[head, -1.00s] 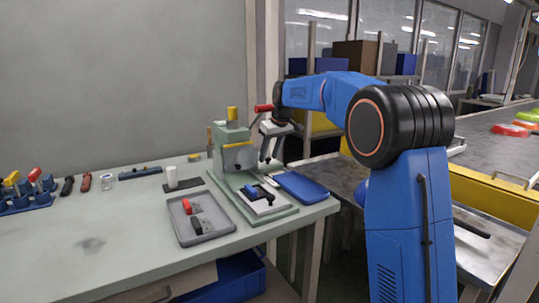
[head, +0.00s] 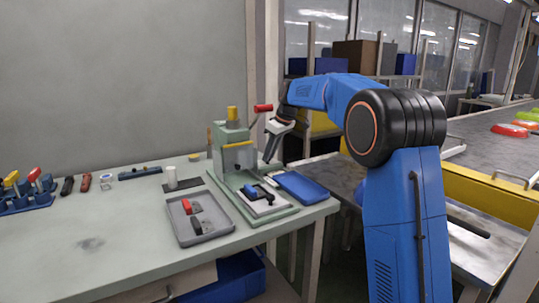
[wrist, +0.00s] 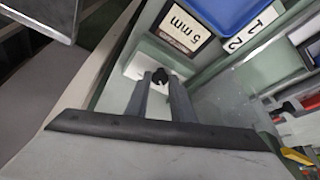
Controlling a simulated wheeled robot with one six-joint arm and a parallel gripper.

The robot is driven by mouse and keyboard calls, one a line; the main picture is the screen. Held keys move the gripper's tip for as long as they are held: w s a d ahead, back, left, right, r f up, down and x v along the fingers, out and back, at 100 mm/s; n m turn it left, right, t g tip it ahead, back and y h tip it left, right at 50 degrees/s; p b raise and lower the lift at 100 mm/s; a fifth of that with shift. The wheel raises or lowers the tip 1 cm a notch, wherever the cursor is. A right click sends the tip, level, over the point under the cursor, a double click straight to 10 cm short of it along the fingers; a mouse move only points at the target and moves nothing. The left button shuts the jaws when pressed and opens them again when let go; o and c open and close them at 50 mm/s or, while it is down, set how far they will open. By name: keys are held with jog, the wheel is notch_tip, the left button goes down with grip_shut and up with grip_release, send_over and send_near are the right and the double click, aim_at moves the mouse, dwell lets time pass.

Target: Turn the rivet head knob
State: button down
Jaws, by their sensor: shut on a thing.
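A small black knob (wrist: 160,77), which I take for the rivet head knob, sits between my fingertips in the wrist view. My gripper (wrist: 158,86) is shut on it, one finger on each side. In the head view my gripper (head: 268,158) points down and tilted at the right side of the green press (head: 232,146); the knob cannot be made out there. The press has a yellow cap on top and a red-ended lever (head: 263,108) just above my gripper. A "5 mm" plate (wrist: 182,25) and white "1" and "2" labels (wrist: 250,30) show in the wrist view.
A blue tray (head: 318,196) lies right of the press at the bench's edge. A white cylinder (head: 171,177) and several tools stand farther left. The bench's left front is clear.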

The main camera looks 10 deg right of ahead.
jog(key=n, duration=0.2)
jog(key=n+g+y, duration=0.1)
jog(key=n, duration=0.1)
jog(key=shift+w+d+n, duration=0.15)
jog(key=shift+w+n, duration=0.05)
jog(key=shift+n, duration=0.1)
jog(key=shift+w+n+g+y, duration=0.15)
jog(key=shift+n+g, duration=0.3)
jog(key=shift+n, duration=0.45)
jog(key=shift+n+g+y, duration=0.15)
jog(key=shift+n+g, duration=0.3)
jog(key=shift+n, duration=0.45)
jog(key=c, duration=1.5)
grip_release()
jog(key=shift+c, duration=0.2)
jog(key=v, duration=1.7)
jog(key=shift+r, duration=0.25)
